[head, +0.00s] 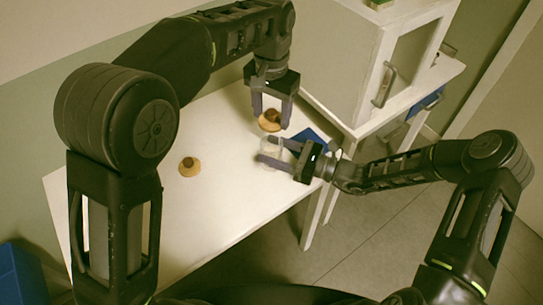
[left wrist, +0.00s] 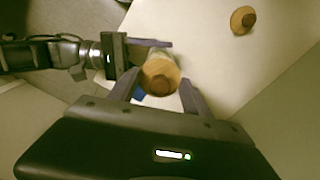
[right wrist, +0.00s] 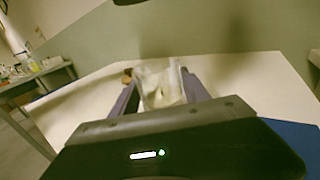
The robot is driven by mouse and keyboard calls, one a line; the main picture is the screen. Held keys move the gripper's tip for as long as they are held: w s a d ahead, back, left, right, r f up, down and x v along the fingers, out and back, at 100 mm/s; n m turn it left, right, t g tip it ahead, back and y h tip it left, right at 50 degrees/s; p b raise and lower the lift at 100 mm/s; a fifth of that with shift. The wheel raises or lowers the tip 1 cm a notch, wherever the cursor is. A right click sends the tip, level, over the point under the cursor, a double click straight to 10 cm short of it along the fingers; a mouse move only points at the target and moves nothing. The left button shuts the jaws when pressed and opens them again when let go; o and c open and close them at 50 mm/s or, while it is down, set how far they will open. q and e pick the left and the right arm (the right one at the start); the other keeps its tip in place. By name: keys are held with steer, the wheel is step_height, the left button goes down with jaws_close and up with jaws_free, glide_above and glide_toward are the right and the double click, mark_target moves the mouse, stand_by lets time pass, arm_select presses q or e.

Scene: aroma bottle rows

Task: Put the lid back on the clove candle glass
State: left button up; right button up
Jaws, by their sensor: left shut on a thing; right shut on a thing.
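A round wooden lid with a dark knob (head: 270,121) is held by my left gripper (head: 272,120), which is shut on it. The same lid shows between the fingers in the left wrist view (left wrist: 160,76). My right gripper (head: 273,151) is shut on a clear candle glass (head: 270,148), which shows upright between its fingers in the right wrist view (right wrist: 162,84). In the head view the lid appears just above the glass. I cannot tell whether they touch. The lid hides part of the glass in the left wrist view.
A second wooden lid with a dark knob (head: 190,166) lies on the white table (head: 215,205), left of the glass. A blue item (head: 312,137) lies near the right edge. A white cabinet (head: 330,60) stands behind. The table's front part is clear.

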jaws_close()
arm_select(q)
glide_above(271, 136)
steer(key=s, duration=0.3)
steer(key=shift+w+f, duration=0.1)
steer(key=shift+f, duration=2.35)
steer(key=shift+f, duration=0.9)
steer(key=shift+f, duration=0.65)
steer(key=o, duration=1.4)
